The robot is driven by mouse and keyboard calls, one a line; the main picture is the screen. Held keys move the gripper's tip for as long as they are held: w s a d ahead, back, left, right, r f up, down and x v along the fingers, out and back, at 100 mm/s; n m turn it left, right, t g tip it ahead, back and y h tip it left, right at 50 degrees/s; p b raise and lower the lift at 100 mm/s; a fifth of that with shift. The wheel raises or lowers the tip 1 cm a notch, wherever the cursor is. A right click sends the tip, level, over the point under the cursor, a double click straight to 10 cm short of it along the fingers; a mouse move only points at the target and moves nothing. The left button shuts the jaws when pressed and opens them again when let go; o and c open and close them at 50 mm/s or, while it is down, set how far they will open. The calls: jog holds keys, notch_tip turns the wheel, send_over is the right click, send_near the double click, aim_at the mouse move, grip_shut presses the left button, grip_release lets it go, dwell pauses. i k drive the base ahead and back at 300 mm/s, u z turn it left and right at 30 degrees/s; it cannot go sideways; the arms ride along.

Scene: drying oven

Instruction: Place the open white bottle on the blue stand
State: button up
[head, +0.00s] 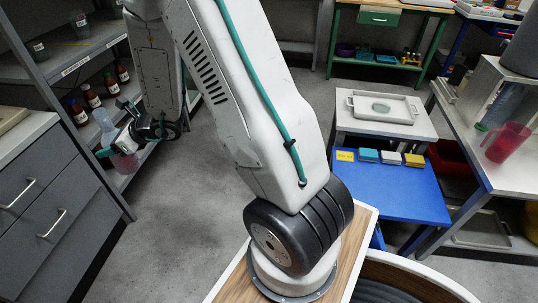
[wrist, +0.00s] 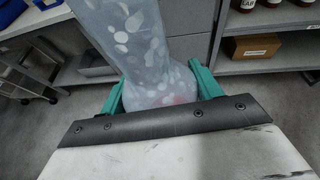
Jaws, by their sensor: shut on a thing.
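My gripper (head: 114,133) is at the left in the head view, in front of the grey shelf unit. Its teal fingers, also in the wrist view (wrist: 160,88), are shut on a translucent whitish bottle (head: 103,119). In the wrist view the bottle (wrist: 130,35) has pale spots, a pinkish tint low down, and runs out of the top edge; its mouth is not visible there. The bottle is held off any surface. A low blue stand (head: 395,200) is at the right in the head view, far from my gripper.
Small yellow, teal, white and brown-yellow blocks (head: 390,157) line the stand's back edge; its front is clear. Behind it a white table (head: 350,124) holds a tray (head: 411,107). A bench (head: 500,90) with a red beaker (head: 508,142) is right. Brown bottles (head: 91,96) stand on the shelf.

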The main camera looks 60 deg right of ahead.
aim_at(384, 189)
jog(key=i, duration=0.85)
jog(key=z, duration=2.45)
